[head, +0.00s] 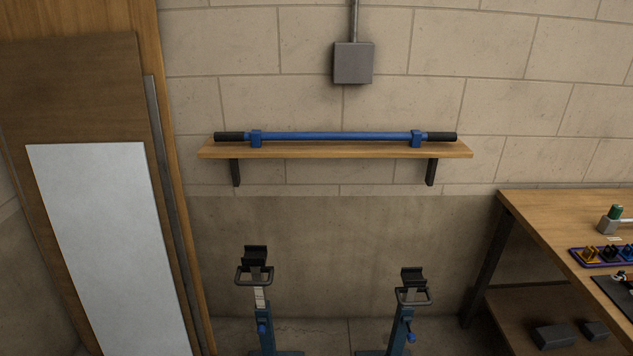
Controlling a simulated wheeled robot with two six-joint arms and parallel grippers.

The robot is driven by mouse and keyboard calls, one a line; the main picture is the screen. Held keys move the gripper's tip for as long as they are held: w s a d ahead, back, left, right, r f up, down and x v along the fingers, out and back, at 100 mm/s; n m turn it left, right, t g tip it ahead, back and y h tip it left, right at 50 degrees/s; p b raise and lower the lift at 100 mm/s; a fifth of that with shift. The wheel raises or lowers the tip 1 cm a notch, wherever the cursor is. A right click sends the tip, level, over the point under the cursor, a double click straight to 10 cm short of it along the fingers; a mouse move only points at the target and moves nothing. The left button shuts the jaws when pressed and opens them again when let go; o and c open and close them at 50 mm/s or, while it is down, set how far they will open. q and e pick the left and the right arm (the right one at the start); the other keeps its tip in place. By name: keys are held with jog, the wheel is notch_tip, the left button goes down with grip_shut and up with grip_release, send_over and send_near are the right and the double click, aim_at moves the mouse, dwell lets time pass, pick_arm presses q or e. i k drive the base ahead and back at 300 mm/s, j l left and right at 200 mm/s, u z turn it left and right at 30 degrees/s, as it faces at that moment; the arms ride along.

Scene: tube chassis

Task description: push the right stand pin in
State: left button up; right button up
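The right stand (401,322) is a blue post on the floor below the shelf, with a black cradle (412,277) and a dark loop handle (414,296) at its top. Its blue pin (411,337) shows as a small knob on the right side of the post. I cannot tell how deep it sits. The left stand (265,335) has a similar blue pin (262,328), and a pale marked inner post (259,298) shows above its blue sleeve. Neither of my grippers is in view.
A wooden shelf (330,151) on the wall holds a blue tube (335,136) with black ends. A workbench (570,220) with small parts stands at the right. The floor between the stands looks clear.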

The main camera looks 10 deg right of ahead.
aim_at(410, 338)
jog(key=z, duration=1.1)
